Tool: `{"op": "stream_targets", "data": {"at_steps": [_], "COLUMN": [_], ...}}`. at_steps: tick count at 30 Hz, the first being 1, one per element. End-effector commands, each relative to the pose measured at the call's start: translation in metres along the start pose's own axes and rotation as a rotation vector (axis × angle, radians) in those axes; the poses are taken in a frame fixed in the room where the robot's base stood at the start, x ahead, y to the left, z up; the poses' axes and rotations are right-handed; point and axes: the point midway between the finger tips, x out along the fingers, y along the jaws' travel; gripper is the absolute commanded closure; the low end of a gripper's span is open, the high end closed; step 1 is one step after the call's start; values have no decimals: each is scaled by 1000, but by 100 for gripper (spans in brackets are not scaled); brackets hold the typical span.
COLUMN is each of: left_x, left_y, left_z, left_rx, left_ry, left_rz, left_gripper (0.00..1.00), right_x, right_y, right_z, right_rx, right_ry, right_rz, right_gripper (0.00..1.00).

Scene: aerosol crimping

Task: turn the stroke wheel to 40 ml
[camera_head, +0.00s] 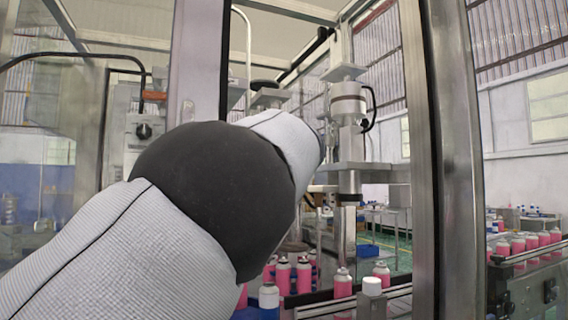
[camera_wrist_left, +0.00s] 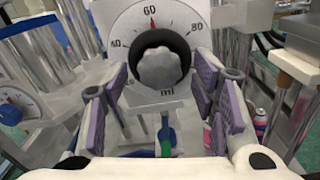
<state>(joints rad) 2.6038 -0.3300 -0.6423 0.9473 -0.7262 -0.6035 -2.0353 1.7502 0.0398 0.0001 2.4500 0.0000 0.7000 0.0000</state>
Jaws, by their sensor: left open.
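The stroke wheel (camera_wrist_left: 160,66) is a grey lobed knob with a dark rim. It sits on a white dial plate (camera_wrist_left: 112,22) marked 40 at left, 60 at top, 80 at right and ml below. A red pointer (camera_wrist_left: 152,22) stands at about the 60 mark. My left gripper (camera_wrist_left: 162,82) is open, with its purple-padded fingers either side of the wheel; whether they touch it I cannot tell. In the head view my left arm hides this gripper and the dial. My right gripper is not in view.
A second dial with a red pointer (camera_wrist_left: 10,114) is at left in the wrist view. In the head view, metal frame posts (camera_head: 445,160) stand close to my arm. Pink cans (camera_head: 343,284) line the conveyor below, and more pink cans (camera_head: 518,244) are at right.

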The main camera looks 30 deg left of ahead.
Motion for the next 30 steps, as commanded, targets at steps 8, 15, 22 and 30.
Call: {"op": "stream_targets", "data": {"at_steps": [8,15,22,30], "left_x": [0,0,0,0], "left_y": [1,1,1,1], "left_z": [1,0,0,1], "left_rx": [-1,-1,-39,-214], "left_ry": [0,0,0,0], "left_rz": [0,0,1,1], "left_gripper": [67,95,95,95], "right_x": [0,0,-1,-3], "right_y": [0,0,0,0], "right_z": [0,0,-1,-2], "right_rx": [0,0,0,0], "right_ry": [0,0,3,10], "right_rz": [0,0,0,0], "right_gripper": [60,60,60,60]}}
